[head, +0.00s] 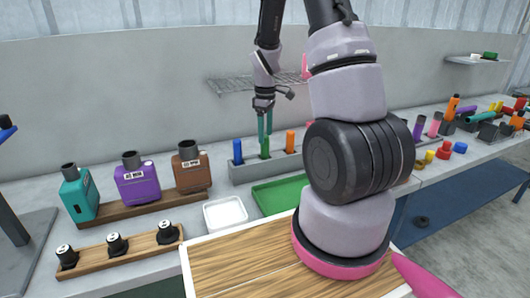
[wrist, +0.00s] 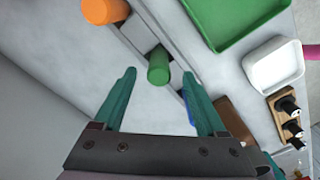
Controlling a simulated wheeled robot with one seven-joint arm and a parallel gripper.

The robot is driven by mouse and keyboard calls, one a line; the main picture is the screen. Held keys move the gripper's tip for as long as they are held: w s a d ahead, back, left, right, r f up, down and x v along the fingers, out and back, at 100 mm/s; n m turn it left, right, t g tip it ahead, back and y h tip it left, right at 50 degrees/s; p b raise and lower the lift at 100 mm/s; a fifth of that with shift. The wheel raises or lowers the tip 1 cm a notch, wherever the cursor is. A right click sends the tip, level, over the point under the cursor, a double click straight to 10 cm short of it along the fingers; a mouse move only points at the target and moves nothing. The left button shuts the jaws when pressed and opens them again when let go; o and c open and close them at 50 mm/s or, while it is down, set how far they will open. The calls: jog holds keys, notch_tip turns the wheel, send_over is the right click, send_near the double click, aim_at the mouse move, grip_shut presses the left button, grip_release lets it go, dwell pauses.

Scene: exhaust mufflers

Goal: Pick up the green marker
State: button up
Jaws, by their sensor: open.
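The green marker (head: 265,147) stands upright in a grey holder (head: 243,172), between a blue marker (head: 238,152) and an orange marker (head: 290,141). My gripper (head: 265,130) points down right over the green marker in the head view, with teal fingers apart. In the wrist view the green marker (wrist: 159,66) lies ahead of the open fingertips and between their lines. The gap between my gripper (wrist: 158,85) fingers is empty. The orange marker (wrist: 104,10) is at the upper left there. The blue marker (wrist: 189,108) is mostly hidden behind the right finger.
A green tray (head: 280,194) and a white tray (head: 225,213) lie in front of the holder. Several bottles stand on a wooden rack (head: 140,207) at left. A wire shelf (head: 235,84) hangs on the wall behind my gripper. My arm hides the holder's right part.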

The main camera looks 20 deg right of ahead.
aim_at(265, 145)
notch_tip(265, 145, down, 6)
jog(key=shift+w+r, duration=0.15)
grip_shut()
dwell(0.3)
